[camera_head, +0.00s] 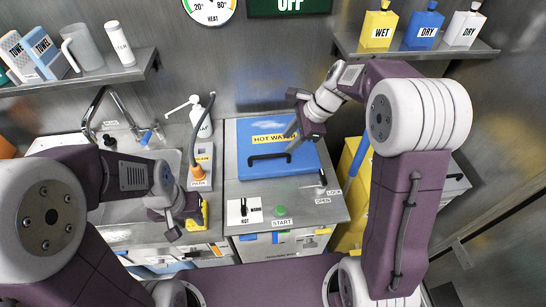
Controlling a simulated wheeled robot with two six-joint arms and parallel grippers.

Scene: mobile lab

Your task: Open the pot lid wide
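The blue lid (245,179) marked HOT WATER lies on the grey counter unit right of the sink. It looks shut, with a dark bar handle (268,157) across its middle. My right gripper (293,138) is over the lid's right side, close to the right end of the handle. I cannot tell whether it touches the lid, or whether its fingers are open. My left gripper (175,229) is low at the front edge of the sink, beside a yellow object (205,213), well away from the lid. Its finger state is unclear.
A LOCK/OPEN lever (322,181), a green START button (280,210) and a HOT/WARM switch (244,211) are in front of the lid. A white pump bottle (204,126) stands left of it. A shelf (410,50) with WET and DRY bottles hangs at upper right.

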